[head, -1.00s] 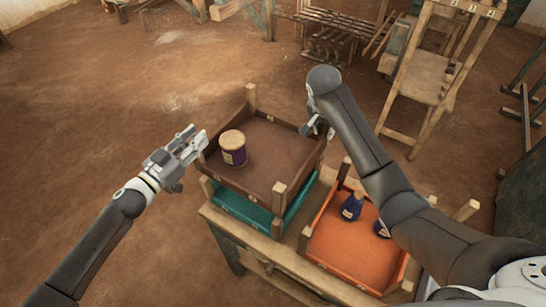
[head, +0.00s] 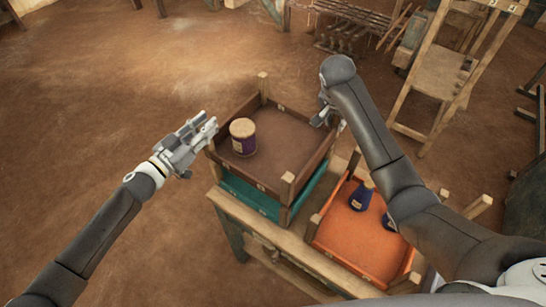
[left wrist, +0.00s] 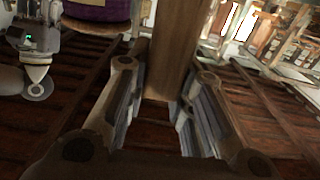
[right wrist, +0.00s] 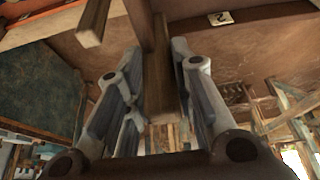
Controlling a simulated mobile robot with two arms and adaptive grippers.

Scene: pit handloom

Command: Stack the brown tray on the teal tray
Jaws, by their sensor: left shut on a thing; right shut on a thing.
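The brown tray (head: 285,136) has wooden corner posts and carries a purple jar with a tan lid (head: 243,139). It is directly above the teal tray (head: 247,194), whose front-left wall shows below it. I cannot tell whether the two touch. My left gripper (head: 212,129) is at the brown tray's left corner, shut on a wooden post (left wrist: 173,45) in the left wrist view. My right gripper (head: 326,116) is at the opposite side, shut on a wooden post (right wrist: 157,75) in the right wrist view. The teal tray's inside is hidden.
An orange tray (head: 345,243) with dark blue bottles (head: 362,196) stands close on the right, partly behind my right arm. A wooden bench (head: 262,228) supports the trays. A wooden chair-like frame (head: 440,78) stands at the back right. The floor at left is clear.

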